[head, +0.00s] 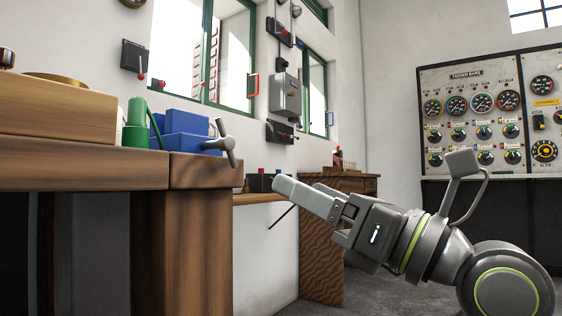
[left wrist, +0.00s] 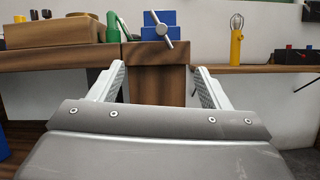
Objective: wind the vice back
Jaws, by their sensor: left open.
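The blue vice (head: 185,125) sits on the end of the wooden workbench in the head view. Its grey crossbar handle (head: 224,145) sticks out over the bench's end, tilted. In the left wrist view the vice (left wrist: 150,34) is ahead at the top, with the handle (left wrist: 163,29) slanted across its front. My left gripper (head: 276,186) is right of and below the handle in the head view, touching nothing. The left wrist view shows its two fingers (left wrist: 159,78) spread wide, with nothing between them. My right gripper is in neither view.
A green object (head: 137,124) and a wooden box (head: 60,108) stand beside the vice. The workbench (head: 90,172) has a thick leg below the vice. A lower shelf with a yellow object (left wrist: 236,48) lies to the right. The gauge panel (head: 475,115) is far back.

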